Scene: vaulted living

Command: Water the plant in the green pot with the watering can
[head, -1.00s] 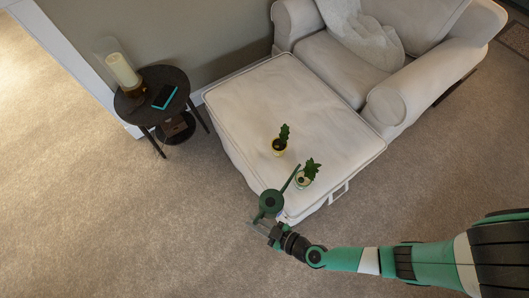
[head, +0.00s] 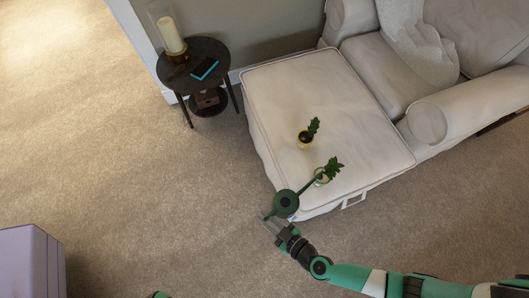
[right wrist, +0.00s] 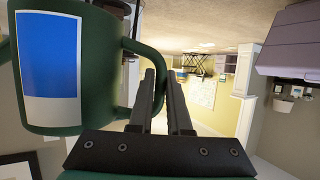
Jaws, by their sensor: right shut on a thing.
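The dark green watering can (head: 286,203) is at the near corner of the ottoman. Its spout points up and right, with its tip at the nearer potted plant. My right gripper (head: 271,221) is shut on the can's handle. In the right wrist view the can's body (right wrist: 107,75) carries a blue and white label, and its handle (right wrist: 157,62) passes by my fingers (right wrist: 166,85). The nearer plant (head: 334,167) stands upright in a small pale greenish pot (head: 321,179). The second plant (head: 313,127) stands behind it in a yellow pot (head: 304,142). My left gripper is not in view.
The plants stand on a white cushioned ottoman (head: 285,95) against a white armchair (head: 455,115). A round dark side table (head: 205,55) with a candle (head: 171,36) and a teal-edged item stands at the back left. A lilac box-like piece (head: 25,262) is at lower left. Open carpet lies left.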

